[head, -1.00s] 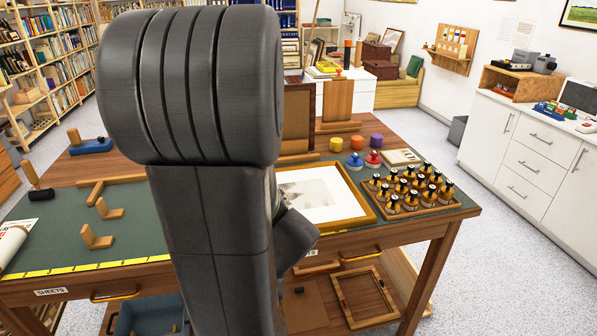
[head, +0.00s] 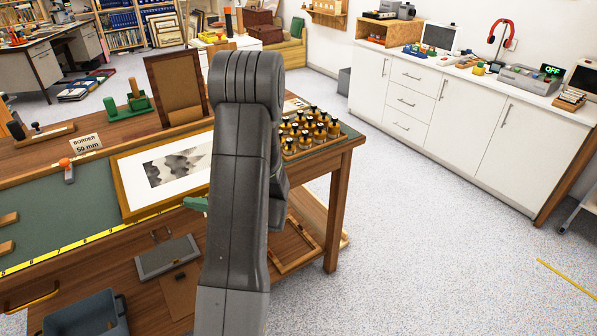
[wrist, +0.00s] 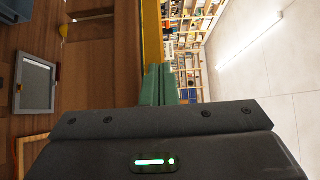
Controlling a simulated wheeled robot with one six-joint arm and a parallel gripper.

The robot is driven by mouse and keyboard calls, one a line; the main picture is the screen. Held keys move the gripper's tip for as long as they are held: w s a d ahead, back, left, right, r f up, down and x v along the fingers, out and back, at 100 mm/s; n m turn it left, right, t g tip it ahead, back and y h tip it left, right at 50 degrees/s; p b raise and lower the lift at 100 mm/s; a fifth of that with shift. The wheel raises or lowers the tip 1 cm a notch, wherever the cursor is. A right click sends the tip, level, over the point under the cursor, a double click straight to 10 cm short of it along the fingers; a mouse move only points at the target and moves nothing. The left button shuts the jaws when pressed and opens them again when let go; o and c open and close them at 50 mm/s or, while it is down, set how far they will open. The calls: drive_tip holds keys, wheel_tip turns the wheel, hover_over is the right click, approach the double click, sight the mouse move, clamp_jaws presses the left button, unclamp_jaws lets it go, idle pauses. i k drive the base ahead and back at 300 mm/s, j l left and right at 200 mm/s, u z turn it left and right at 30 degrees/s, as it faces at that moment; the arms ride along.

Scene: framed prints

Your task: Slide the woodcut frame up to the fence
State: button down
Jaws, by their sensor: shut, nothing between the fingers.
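A light-wood frame (head: 122,190) with a white mat and a grey-black print, which looks like the woodcut, lies flat on the green bench top (head: 50,203) in the head view. My arm hides its right end. My gripper (head: 195,204) has green fingers, shut and empty, at the bench's front edge near the frame's front side. I cannot tell if they touch it. The shut fingers also show in the wrist view (wrist: 159,86), beside a yellow-gold strip (wrist: 152,38). Wooden pieces (head: 8,220) at the left edge may belong to the fence; I cannot tell.
A tray of several bottles (head: 305,143) stands right of my arm. A border sign (head: 87,143), an orange-knobbed tool (head: 67,170) and an upright brown frame (head: 178,87) are on the bench. A yellow ruler (head: 73,244) runs along its front edge.

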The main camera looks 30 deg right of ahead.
sight(154, 178)
drive_tip(key=j+z, duration=0.2)
drive_tip(key=z, duration=1.4)
drive_tip(key=j+z, duration=0.25)
drive_tip(key=i+j+u, duration=0.15)
drive_tip(key=u, duration=0.25)
